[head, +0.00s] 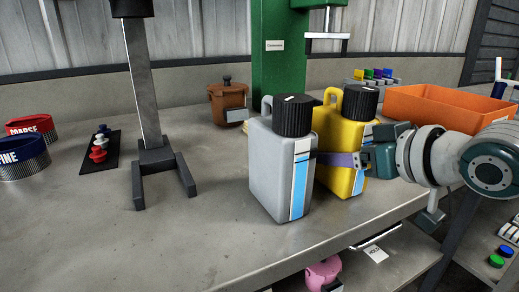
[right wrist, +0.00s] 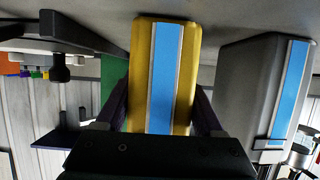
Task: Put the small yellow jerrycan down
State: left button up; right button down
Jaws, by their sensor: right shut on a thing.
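The small yellow jerrycan (head: 346,178), with a black cap and a blue-striped label, is upright at the right part of the grey workbench (head: 215,255). My right gripper (head: 342,159) is shut around its body, coming in from the right. In the right wrist view, which is upside down, the yellow jerrycan (right wrist: 143,75) sits between my two fingers. Its base is at or very near the bench top; I cannot tell whether it touches. My left gripper is not in view.
A grey jerrycan (head: 264,165) stands just left of the yellow one, partly covering it. It also shows in the right wrist view (right wrist: 243,90). An orange bin (head: 430,112) is behind my right arm. A column stand (head: 148,90) is further left. The bench front is clear.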

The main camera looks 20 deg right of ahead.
grip_release()
jog(key=shift+f, duration=0.1)
jog(key=shift+r, duration=0.25)
jog(key=shift+s+r+p, duration=0.15)
jog(key=shift+s+p, duration=0.15)
jog(key=shift+s, duration=0.15)
jog(key=p+v, duration=0.3)
jog(key=v, duration=0.8)
jog(key=s+a+f+g, duration=0.5)
jog(key=s, duration=0.3)
jog(key=s+a+f+g+h, duration=0.1)
jog(key=s+a+f+g, duration=0.3)
jog(key=s+a, duration=0.2)
jog(key=shift+s+f+n+g, duration=0.4)
jog(key=shift+s, duration=0.6)
